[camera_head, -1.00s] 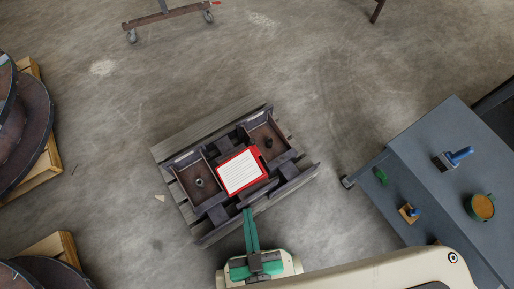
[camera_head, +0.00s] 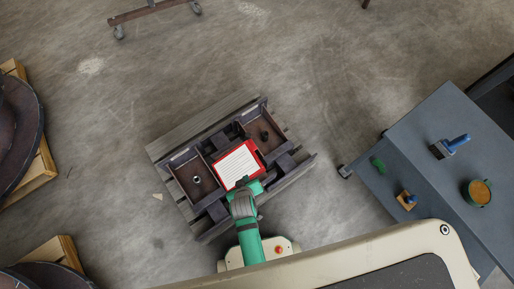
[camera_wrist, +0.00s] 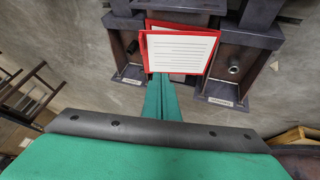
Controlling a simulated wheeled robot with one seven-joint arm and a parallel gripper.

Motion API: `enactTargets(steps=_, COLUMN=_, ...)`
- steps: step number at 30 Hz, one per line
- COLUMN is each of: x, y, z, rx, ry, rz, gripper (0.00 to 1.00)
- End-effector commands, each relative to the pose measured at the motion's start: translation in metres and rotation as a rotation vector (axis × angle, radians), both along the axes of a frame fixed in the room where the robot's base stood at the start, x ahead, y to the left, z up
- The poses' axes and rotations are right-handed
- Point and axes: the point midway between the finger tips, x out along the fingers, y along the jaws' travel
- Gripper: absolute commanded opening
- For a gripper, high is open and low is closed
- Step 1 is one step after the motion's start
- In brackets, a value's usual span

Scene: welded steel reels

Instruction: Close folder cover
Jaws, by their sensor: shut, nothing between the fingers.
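The red folder (camera_head: 237,166) with a white lined sheet lies in the middle of a dark steel fixture in the head view. In the wrist view the folder (camera_wrist: 182,52) shows a red-edged lined panel, with a second red edge behind its top. The panel looks tilted relative to that edge, but I cannot tell how far the cover stands open. My gripper (camera_head: 243,183) is over the folder's near edge in the head view and hides part of it. In the wrist view my green gripper fingers (camera_wrist: 161,82) are together and empty, with tips at the panel's lower left edge; contact is unclear.
The fixture (camera_head: 215,211) has open bins on both sides of the folder, with a ring (camera_head: 197,180) in the left one and a dark part (camera_head: 265,135) in the right. A grey table (camera_head: 432,135) with a brush (camera_head: 455,143) and mug (camera_head: 478,192) stands right.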

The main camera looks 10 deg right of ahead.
Motion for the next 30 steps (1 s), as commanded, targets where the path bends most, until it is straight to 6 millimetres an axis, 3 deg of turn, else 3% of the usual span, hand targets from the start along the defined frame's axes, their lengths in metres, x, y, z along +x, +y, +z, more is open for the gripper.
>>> enactTargets(steps=1, x=0.016, y=-0.003, z=-0.005, rx=-0.016, ry=0.037, rz=0.001, gripper=0.00)
enactTargets(steps=6, x=0.051, y=-0.015, z=-0.019, rx=-0.075, ry=0.204, rz=0.005, gripper=0.00)
enactTargets(steps=12, x=0.083, y=-0.029, z=-0.015, rx=-0.129, ry=0.374, rz=-0.001, gripper=0.00)
enactTargets(steps=22, x=0.099, y=-0.039, z=-0.007, rx=-0.158, ry=0.492, rz=-0.010, gripper=0.00)
enactTargets(steps=30, x=0.102, y=-0.049, z=-0.042, rx=-0.158, ry=0.494, rz=-0.012, gripper=0.00)
